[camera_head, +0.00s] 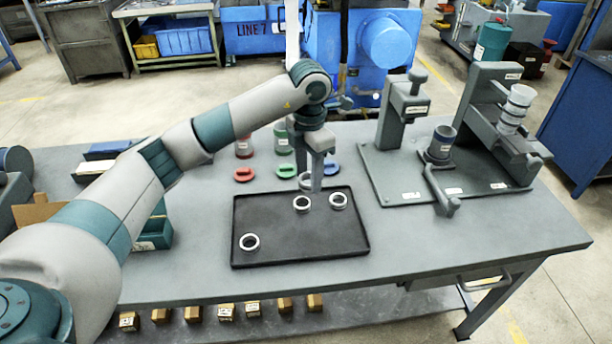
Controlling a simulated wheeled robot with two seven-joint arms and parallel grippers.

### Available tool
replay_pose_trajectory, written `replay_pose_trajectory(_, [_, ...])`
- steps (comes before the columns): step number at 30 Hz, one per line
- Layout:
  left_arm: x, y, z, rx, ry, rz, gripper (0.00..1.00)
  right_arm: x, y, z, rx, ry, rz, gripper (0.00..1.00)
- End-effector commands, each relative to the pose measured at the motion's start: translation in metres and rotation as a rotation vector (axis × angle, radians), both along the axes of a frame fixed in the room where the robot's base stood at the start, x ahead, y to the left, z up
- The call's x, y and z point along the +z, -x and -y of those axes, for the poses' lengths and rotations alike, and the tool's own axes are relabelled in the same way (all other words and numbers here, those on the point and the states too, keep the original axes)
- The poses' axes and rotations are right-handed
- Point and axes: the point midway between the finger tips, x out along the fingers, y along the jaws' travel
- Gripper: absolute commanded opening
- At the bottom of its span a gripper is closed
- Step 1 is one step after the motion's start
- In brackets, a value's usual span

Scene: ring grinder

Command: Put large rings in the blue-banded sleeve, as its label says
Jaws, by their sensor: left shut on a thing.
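My left gripper (311,181) hangs over the back edge of the black tray (285,256), its fingers pointing down. It is shut on a light metal ring (304,183), partly hidden by the fingers. Behind the tray stand a red-banded sleeve (243,148) and a green-banded sleeve (282,141). I cannot make out a blue-banded sleeve; my gripper covers that area. My right gripper is not in view.
Red (243,174), green (286,170) and blue (332,168) lids lie between sleeves and tray. A teal bin (153,234) is left of the tray.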

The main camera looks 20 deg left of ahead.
Motion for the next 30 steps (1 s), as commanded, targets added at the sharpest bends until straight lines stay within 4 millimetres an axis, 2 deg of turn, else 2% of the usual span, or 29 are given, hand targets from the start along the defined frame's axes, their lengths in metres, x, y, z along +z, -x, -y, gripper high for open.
replay_pose_trajectory(11, [0.0, 0.0, 0.0, -0.011, 0.0, 0.001, 0.15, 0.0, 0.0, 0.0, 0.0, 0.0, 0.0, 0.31])
replay_pose_trajectory(17, [0.003, 0.006, 0.004, -0.139, -0.001, 0.011, 0.15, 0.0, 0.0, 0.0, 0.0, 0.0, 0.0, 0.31])
replay_pose_trajectory(23, [0.007, 0.022, 0.013, -0.456, -0.008, 0.024, 0.15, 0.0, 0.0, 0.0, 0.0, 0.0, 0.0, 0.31])
replay_pose_trajectory(30, [0.011, 0.053, 0.028, -0.998, -0.021, 0.036, 0.15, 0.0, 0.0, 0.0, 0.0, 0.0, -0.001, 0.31])
